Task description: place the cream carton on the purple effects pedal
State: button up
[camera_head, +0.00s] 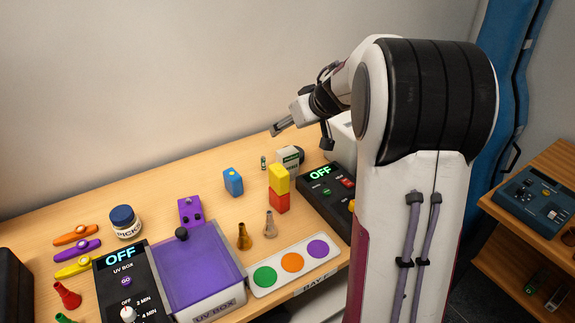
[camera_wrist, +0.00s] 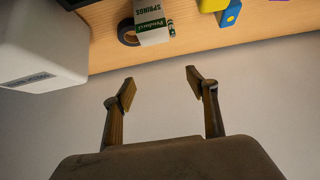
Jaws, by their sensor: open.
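The cream carton (camera_head: 288,157) with a green printed panel stands toward the back of the table; it also shows at the top of the wrist view (camera_wrist: 152,36). The purple effects pedal (camera_head: 190,210) lies left of it on the table, behind the purple-lidded UV box. My gripper (camera_head: 274,131) is open and empty, above the back of the table and apart from the carton. In the wrist view its two fingers (camera_wrist: 160,84) are spread with only the pale wall between them.
A blue box (camera_head: 233,182) stands between pedal and carton. A dark round thing (camera_wrist: 127,32) touches or nearly touches the carton. A black OFF panel (camera_head: 326,192) is at right.

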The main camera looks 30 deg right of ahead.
aim_at(291, 157)
jog(key=shift+f, duration=1.6)
jog(key=shift+f, duration=0.15)
jog(key=shift+f, duration=1.8)
jog(key=shift+f, duration=0.1)
jog(key=shift+f, duration=1.5)
jog(key=shift+x, duration=1.45)
jog(key=c, duration=1.3)
jog(key=shift+c, duration=0.2)
